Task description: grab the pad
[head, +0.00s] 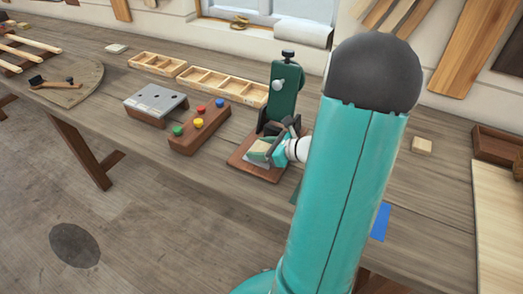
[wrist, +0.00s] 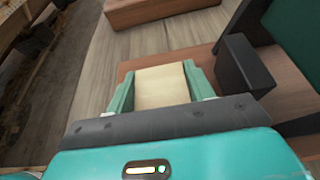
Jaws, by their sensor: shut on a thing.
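The pad is a pale cream block (wrist: 162,86) between the two teal fingers of my gripper (wrist: 160,90) in the wrist view. The fingers touch its left and right sides. In the head view the pad (head: 259,146) shows as a small pale patch at my gripper (head: 262,150), above the brown wooden base of a dark green stand (head: 284,92). The base (head: 242,166) lies under and around the gripper. I cannot tell whether the pad still touches the base. My arm hides part of the bench to the right.
A dark block (wrist: 243,64) of the stand is close to the right finger. A wooden block with coloured knobs (head: 199,129) and a grey-topped block (head: 155,101) stand to the left. Divided wooden trays (head: 222,86) lie behind. The bench front is mostly clear.

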